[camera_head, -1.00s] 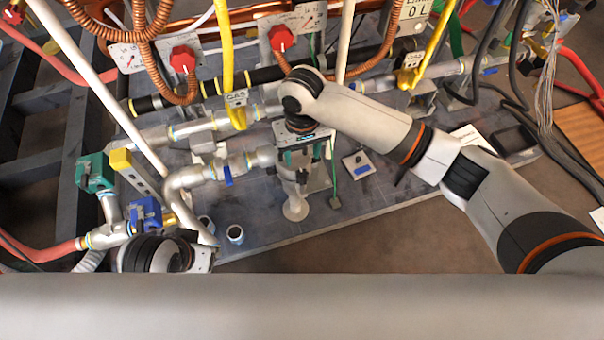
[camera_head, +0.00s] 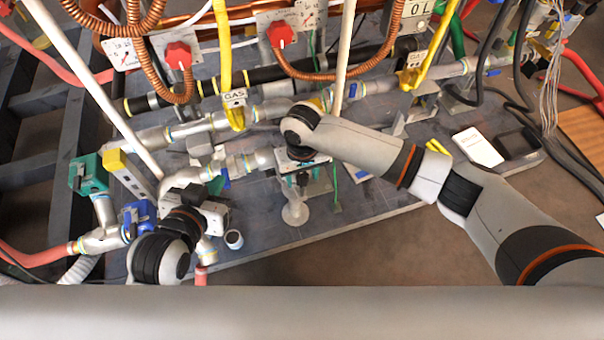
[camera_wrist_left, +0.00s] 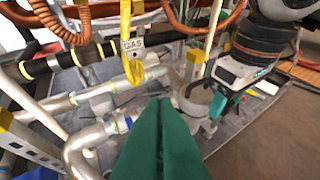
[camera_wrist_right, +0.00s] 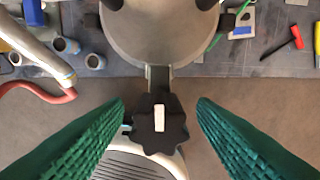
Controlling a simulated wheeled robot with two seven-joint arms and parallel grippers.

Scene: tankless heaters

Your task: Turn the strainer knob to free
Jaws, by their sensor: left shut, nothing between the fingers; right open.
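The strainer knob (camera_wrist_right: 160,132) is a black lobed knob with a white bar on its face, in the lower middle of the right wrist view. It sits below a round grey strainer body (camera_wrist_right: 155,35). My right gripper (camera_wrist_right: 161,108) is open, with one green finger on each side of the knob and visible gaps to both. In the head view my right gripper (camera_head: 298,168) hides the knob. My left gripper (camera_wrist_left: 162,105) is shut and empty, with its green fingers together over the pipework. In the head view its wrist is at lower left, over the pipes.
Grey pipes (camera_head: 180,132) and a yellow gas handle (camera_head: 236,115) lie behind the grippers. A white pole (camera_head: 100,95) slants near my left arm. Small cups (camera_wrist_right: 66,46) and a red-handled tool (camera_wrist_right: 297,38) are on the floor slab. Bare floor (camera_head: 330,250) is in front.

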